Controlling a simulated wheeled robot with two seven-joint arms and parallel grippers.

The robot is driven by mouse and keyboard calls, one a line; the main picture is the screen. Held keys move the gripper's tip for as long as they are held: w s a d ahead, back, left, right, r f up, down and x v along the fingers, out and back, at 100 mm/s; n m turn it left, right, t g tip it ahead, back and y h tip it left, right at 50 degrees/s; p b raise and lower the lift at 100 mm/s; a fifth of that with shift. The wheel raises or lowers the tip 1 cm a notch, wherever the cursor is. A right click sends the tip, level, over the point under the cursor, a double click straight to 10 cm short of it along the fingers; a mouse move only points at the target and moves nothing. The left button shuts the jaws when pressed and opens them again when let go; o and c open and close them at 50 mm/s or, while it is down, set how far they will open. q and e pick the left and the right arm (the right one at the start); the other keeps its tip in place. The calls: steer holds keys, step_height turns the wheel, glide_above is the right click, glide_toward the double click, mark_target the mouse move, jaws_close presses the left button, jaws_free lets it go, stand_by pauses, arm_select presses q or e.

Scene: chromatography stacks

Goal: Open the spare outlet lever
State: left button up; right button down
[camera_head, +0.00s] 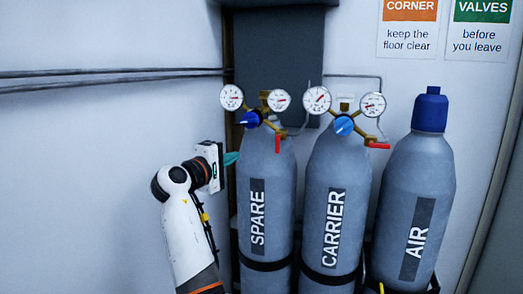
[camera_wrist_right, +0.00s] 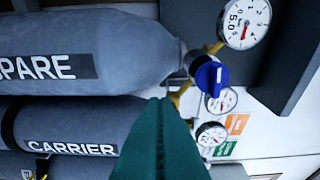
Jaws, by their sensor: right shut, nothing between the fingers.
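The grey SPARE cylinder (camera_head: 277,190) stands at the left of the row. Its red outlet lever (camera_head: 278,143) points straight down below the brass regulator. A dark blue knob (camera_head: 249,119) sits on its left side. My right gripper (camera_head: 232,158) is just left of the SPARE cylinder's shoulder, below the knob, with its teal fingers together and empty. In the right wrist view the closed fingers (camera_wrist_right: 160,135) point toward the regulator and the blue knob (camera_wrist_right: 212,76). The spare lever cannot be made out there. My left gripper is not in view.
The CARRIER cylinder (camera_head: 336,200) stands close on the right, with a light blue knob and a red lever (camera_head: 379,146) pointing sideways. The AIR cylinder (camera_head: 417,200) has a blue cap. Gauges (camera_head: 232,97) flank the regulators.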

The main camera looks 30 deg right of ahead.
mark_target(278, 144)
steer(key=shift+w+d, duration=0.1)
steer(key=w+d+p, duration=0.1)
steer(key=d+p, duration=0.3)
steer(key=d, duration=0.7)
steer(key=shift+w+p, duration=0.15)
steer(key=shift+p, duration=0.15)
steer(key=shift+d+f, duration=0.1)
steer(key=shift+d, duration=0.15)
